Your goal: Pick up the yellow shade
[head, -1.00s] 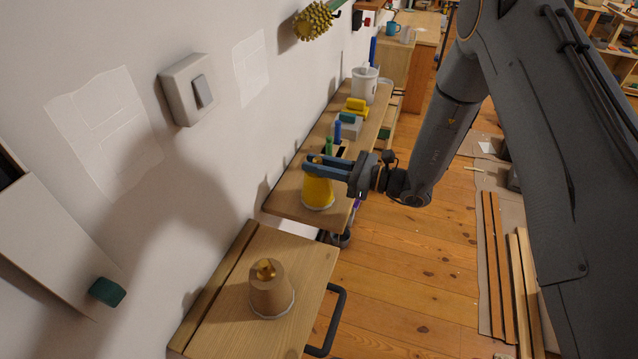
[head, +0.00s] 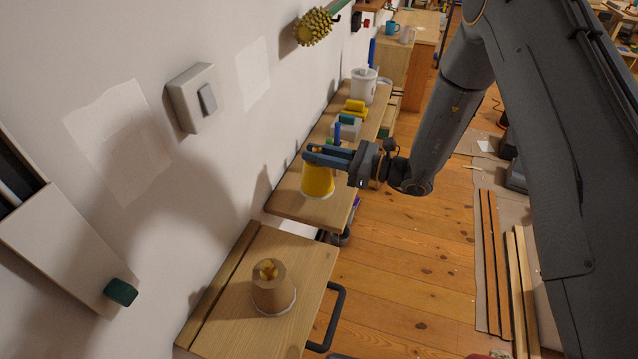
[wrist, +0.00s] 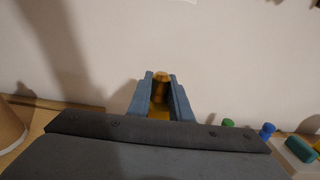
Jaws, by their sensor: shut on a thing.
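The yellow shade (head: 318,182) is a cone-like shape with a pale lower rim, over the near end of the far wooden shelf in the head view. My gripper (head: 326,156) is shut on its top from the right side. In the wrist view the blue fingers (wrist: 160,95) stand on both sides of the shade's gold top (wrist: 161,84). I cannot tell clearly whether the shade's rim touches the shelf. Most of the shade is hidden in the wrist view behind my gripper's body.
A tan shade (head: 272,291) with a gold top stands on the nearer wooden surface (head: 225,322). Behind the yellow shade are a grey block (head: 347,127), a yellow item (head: 355,108) and a white mug (head: 363,85). The wall with a switch (head: 193,97) is close on the left.

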